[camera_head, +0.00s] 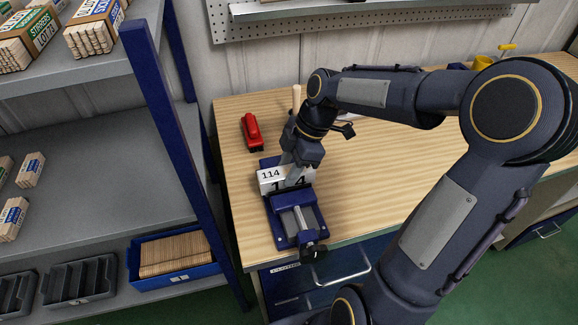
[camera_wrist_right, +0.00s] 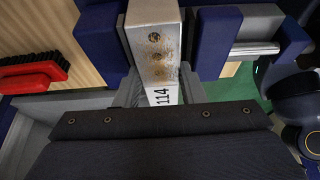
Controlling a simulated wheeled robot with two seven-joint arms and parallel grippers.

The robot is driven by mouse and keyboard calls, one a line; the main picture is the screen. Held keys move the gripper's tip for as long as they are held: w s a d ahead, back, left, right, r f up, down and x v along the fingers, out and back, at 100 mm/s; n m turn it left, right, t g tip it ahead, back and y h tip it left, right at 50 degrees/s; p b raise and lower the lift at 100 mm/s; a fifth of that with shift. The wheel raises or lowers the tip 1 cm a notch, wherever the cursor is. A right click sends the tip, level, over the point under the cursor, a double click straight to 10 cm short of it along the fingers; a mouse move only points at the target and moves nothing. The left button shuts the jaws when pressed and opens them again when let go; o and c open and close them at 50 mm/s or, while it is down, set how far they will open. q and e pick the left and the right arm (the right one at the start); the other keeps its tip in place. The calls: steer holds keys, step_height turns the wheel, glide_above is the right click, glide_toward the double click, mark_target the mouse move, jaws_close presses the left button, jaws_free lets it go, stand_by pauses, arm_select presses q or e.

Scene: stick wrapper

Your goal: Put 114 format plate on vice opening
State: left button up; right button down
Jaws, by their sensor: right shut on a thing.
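The 114 format plate (camera_head: 271,176) is a pale block marked "114", at the blue vice (camera_head: 307,215) near the table's left front corner. My right gripper (camera_head: 292,173) is shut on the plate from above. My left gripper is not in view.
A red brush (camera_head: 251,131) lies on the wooden table (camera_head: 390,185) behind the vice. A shelf rack (camera_head: 90,160) with stick boxes and a blue bin (camera_head: 178,255) stands to the left, its blue post close to the table. The table right of the vice is mostly clear.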

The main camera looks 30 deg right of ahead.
steer(key=c, duration=0.9)
jaws_free()
steer(key=v, duration=1.1)
steer(key=s+a+f+m+t, duration=0.1)
steer(key=s+a+f+m, duration=0.1)
steer(key=s+m, duration=0.3)
steer(key=s+a+f+m+t, duration=0.2)
steer(key=s+a+f+m, duration=0.1)
steer(key=s+m, duration=0.2)
steer(key=s+a+f+m+t, duration=0.1)
steer(key=s+a+f+m, duration=0.1)
steer(key=s+m, duration=0.4)
steer(key=shift+a+f+m+t, duration=0.2)
steer(key=shift+a+m+t, duration=0.1)
steer(key=shift+a+m, duration=0.25)
